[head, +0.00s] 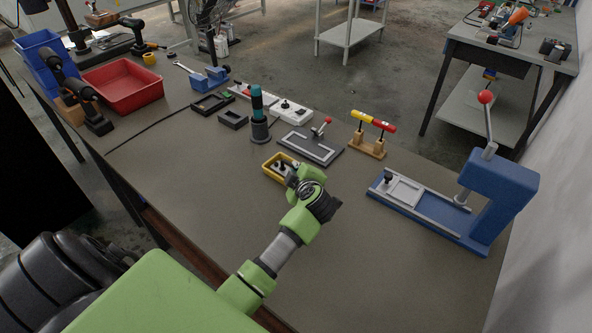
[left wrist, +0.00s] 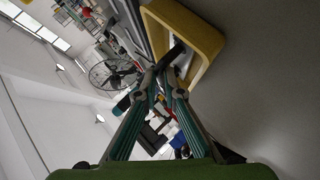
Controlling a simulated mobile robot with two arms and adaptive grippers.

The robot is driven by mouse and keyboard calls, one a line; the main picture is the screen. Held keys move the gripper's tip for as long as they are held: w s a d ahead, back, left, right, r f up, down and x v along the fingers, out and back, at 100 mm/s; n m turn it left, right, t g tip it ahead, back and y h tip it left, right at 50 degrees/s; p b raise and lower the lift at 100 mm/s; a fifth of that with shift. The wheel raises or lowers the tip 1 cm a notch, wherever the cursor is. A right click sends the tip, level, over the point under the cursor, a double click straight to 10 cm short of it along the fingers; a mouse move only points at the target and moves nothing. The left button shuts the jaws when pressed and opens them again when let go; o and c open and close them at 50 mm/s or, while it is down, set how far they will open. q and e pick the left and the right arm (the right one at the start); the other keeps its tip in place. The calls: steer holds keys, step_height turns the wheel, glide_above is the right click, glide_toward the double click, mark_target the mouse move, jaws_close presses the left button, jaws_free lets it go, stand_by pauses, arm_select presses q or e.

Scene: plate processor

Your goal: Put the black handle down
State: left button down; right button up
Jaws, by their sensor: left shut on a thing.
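My left gripper (head: 292,178) is at the yellow tray (head: 268,174) on the near middle of the bench. In the left wrist view its two teal fingers (left wrist: 165,85) converge and are shut on the black handle (left wrist: 171,56), a short dark bar. The bar reaches over the inside of the yellow tray (left wrist: 212,38), where something pale shows. I cannot tell whether the handle touches the tray. In the head view the gripper and wrist hide most of the handle. My right gripper is not in view.
Behind the tray stand a grey plate with a red-knobbed lever (head: 318,146), a teal-topped tool in a dark holder (head: 259,128) and a wooden stand with yellow and red handles (head: 367,148). A blue press (head: 495,190) stands right. A red bin (head: 122,86) is far left. The front bench is clear.

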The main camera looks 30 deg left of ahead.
arm_select(q)
steer(key=shift+f, duration=0.1)
steer(key=c, duration=2.2)
jaws_free()
steer(key=shift+o, duration=0.2)
steer(key=v, duration=1.2)
